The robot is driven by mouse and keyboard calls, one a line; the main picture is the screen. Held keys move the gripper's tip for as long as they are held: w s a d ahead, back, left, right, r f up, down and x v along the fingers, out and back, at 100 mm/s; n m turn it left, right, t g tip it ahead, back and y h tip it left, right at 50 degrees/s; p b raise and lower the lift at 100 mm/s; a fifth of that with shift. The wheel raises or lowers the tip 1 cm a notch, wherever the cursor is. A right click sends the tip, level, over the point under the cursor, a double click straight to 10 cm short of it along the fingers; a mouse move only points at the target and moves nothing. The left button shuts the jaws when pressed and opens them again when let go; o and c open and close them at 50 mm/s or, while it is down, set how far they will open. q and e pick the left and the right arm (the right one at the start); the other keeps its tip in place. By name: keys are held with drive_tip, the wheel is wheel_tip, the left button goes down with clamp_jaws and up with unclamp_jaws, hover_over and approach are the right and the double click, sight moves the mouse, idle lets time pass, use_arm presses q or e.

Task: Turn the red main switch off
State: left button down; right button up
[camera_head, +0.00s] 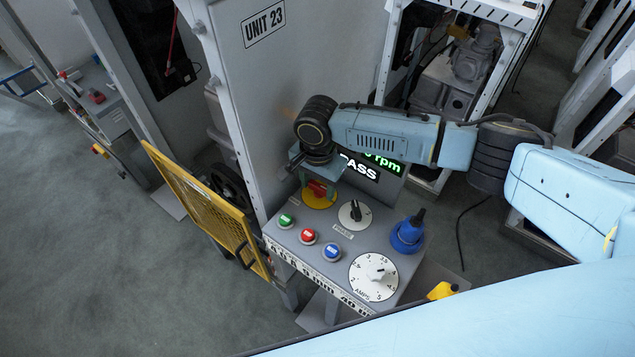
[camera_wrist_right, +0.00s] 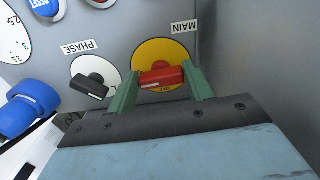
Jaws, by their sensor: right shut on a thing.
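The red main switch (camera_head: 317,188) is a red handle on a round yellow plate (camera_head: 320,201) at the back left of the grey control panel. In the right wrist view the red handle (camera_wrist_right: 161,75) lies between the two green fingers of my right gripper (camera_wrist_right: 160,84), under the label MAIN. My right gripper (camera_head: 318,176) comes down on it from above and is shut on the handle. It partly hides the switch in the head view. My left gripper is not in view.
A display (camera_head: 372,164) stands behind; a yellow mesh guard (camera_head: 210,205) is at left.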

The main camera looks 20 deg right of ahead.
sight(322, 187)
drive_tip(key=n, duration=0.3)
drive_tip(key=shift+d+n, duration=0.1)
drive_tip(key=shift+n, duration=0.3)
drive_tip(key=n, duration=0.4)
drive_tip(key=shift+d+n, duration=0.1)
drive_tip(key=shift+n, duration=0.2)
drive_tip(key=n, duration=0.4)
drive_tip(key=shift+d, duration=0.15)
drive_tip(key=shift+d+n, duration=0.1)
drive_tip(key=shift+n, duration=2.3)
drive_tip(key=shift+r, duration=0.1)
drive_tip(key=o, duration=1)
wheel_tip(322, 187, up, 13)
drive_tip(key=shift+r+b, duration=0.15)
drive_tip(key=shift+b, duration=0.45)
